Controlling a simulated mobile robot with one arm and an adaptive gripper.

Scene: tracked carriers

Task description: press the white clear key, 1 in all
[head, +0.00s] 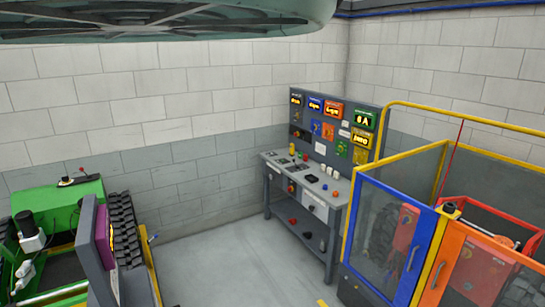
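A grey control bench (334,205) stands against the back wall near the room's corner, with an upright panel (349,108) of coloured displays and modules behind it. Small white parts (329,171) stand on the bench top towards its right side. They are too small to tell whether one of them is the white clear key. Small red, blue and black parts also sit on the bench top. My gripper is not in view.
A yellow-framed enclosure with clear panels and a blue door post (414,258) stands close on the right, with red tracked machinery inside. A green tracked carrier (60,208) stands at the left. Grey floor (235,265) between them is clear up to the bench.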

